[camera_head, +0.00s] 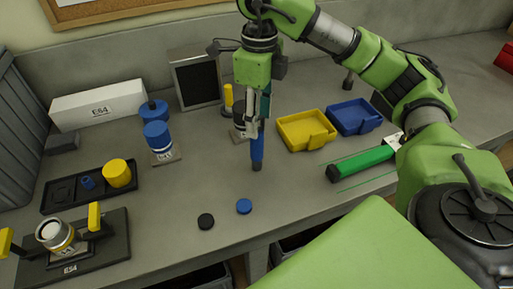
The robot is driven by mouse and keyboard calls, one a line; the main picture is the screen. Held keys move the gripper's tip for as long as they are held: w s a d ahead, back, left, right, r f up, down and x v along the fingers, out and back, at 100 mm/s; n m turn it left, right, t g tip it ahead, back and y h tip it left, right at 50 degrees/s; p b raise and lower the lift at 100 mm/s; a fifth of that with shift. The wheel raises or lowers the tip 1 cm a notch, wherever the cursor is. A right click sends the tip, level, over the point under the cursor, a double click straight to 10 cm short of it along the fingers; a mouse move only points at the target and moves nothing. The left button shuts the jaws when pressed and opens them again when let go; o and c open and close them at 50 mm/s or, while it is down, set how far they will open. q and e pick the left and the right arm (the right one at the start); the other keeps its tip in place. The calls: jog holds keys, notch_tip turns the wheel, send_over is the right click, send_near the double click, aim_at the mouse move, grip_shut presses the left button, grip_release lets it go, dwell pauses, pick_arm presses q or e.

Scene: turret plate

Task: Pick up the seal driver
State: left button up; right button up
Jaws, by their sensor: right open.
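A slim upright blue tool with a dark lower end (257,150), which looks like the seal driver, is at the middle of the bench. My right gripper (251,128) points down over it, open, with its fingers around or just in front of the tool's upper part. I cannot tell whether they touch it. The tool's top is hidden by the gripper. My left gripper is not in view.
Yellow (306,130) and blue (354,117) trays and a green bar (360,163) lie to the right. Two small discs, black (206,221) and blue (244,206), lie in front. Blue cylinders (157,136), a black tray (60,195) and a fixture (75,262) stand left.

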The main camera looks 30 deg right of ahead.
aim_at(257, 146)
notch_tip(257, 146, down, 4)
jog(key=shift+w+f, duration=0.1)
jog(key=shift+f, duration=0.05)
jog(key=f+p, duration=0.1)
jog(key=f, duration=0.1)
jog(key=f+p, duration=0.1)
jog(key=f, duration=0.1)
jog(key=shift+s+a+f, duration=0.2)
jog(key=shift+f, duration=0.45)
grip_shut()
